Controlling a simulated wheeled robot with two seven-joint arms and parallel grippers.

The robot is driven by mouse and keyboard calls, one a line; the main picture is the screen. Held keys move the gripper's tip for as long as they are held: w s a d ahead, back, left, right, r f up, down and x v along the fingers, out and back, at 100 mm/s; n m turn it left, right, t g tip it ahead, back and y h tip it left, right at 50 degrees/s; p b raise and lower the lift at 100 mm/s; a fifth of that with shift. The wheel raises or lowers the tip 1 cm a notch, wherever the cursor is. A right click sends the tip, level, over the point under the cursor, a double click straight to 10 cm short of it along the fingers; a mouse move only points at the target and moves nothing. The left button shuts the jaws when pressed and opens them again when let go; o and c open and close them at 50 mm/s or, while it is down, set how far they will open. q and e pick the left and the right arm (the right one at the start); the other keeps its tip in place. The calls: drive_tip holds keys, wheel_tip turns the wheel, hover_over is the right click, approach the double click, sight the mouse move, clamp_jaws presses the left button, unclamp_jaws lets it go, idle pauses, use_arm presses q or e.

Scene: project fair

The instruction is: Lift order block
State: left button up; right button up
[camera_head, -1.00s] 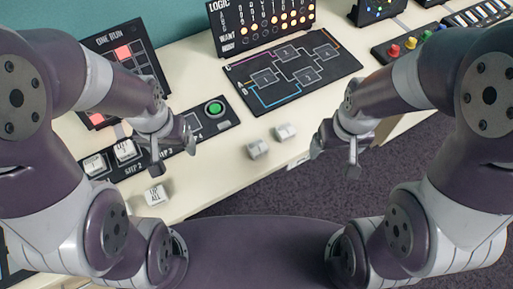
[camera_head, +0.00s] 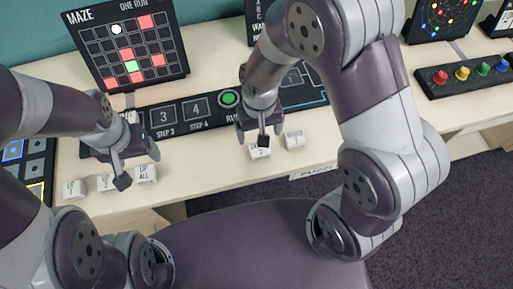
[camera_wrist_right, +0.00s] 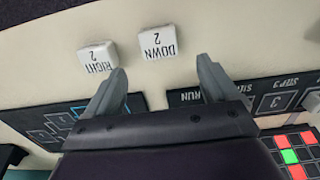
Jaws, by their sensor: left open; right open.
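Several white order blocks lie on the pale table. One labelled DOWN 2 (camera_wrist_right: 158,42) is just beyond and between my right fingertips in the wrist view; a RIGHT 2 block (camera_wrist_right: 97,57) lies beside it. In the head view, two blocks, one (camera_head: 259,152) by my right gripper and one (camera_head: 294,140) to its right, lie near the front edge. My right gripper (camera_head: 262,130) is open, empty and close to them. My left gripper (camera_head: 138,166) is open, beside the UP ALL block (camera_head: 146,174); two more blocks (camera_head: 107,183) (camera_head: 74,188) lie to its left.
A dark step strip (camera_head: 180,114) with numbered slots and a green button (camera_head: 229,98) lies behind the blocks; my left arm hides part of it. A maze panel (camera_head: 125,45) stands behind. A panel with coloured knobs (camera_head: 470,74) is at the right.

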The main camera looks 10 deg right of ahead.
sight(260, 151)
drive_tip(key=f, duration=0.8)
drive_tip(key=shift+s+f, duration=0.15)
drive_tip(key=shift+s, duration=0.2)
drive_tip(key=c, duration=1.1)
